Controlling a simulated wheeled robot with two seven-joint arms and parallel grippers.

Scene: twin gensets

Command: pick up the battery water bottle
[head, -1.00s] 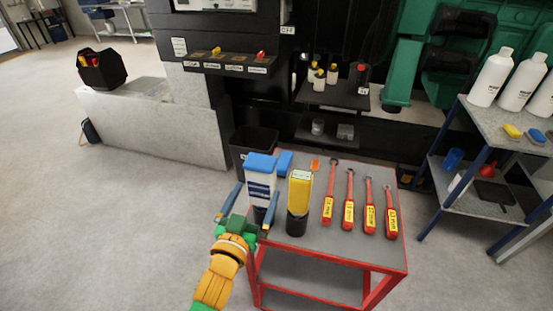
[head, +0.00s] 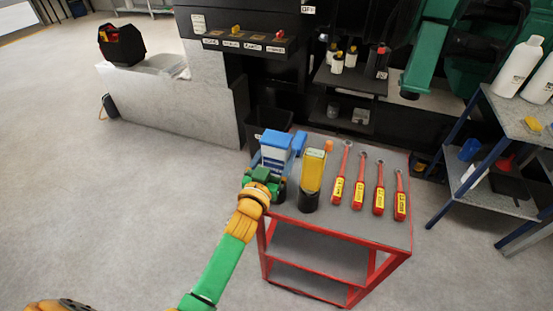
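A white bottle with a blue cap and blue label bands (head: 276,152), which I take for the battery water bottle, stands upright at the left end of the red-framed cart (head: 345,228). My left gripper (head: 270,174) is right at the bottle, on its near side, and overlaps its lower part. Its fingertips are hard to make out, so I cannot tell whether they press on the bottle. A yellow device (head: 313,170) in a black cup stands just right of the bottle. My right gripper is not in view.
Several red-handled tools (head: 358,185) lie on the cart to the right. A blue item (head: 299,143) sits close beside the bottle. A black bin (head: 268,123) stands behind. White bottles (head: 519,68) stand on the right shelf. The floor at left is clear.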

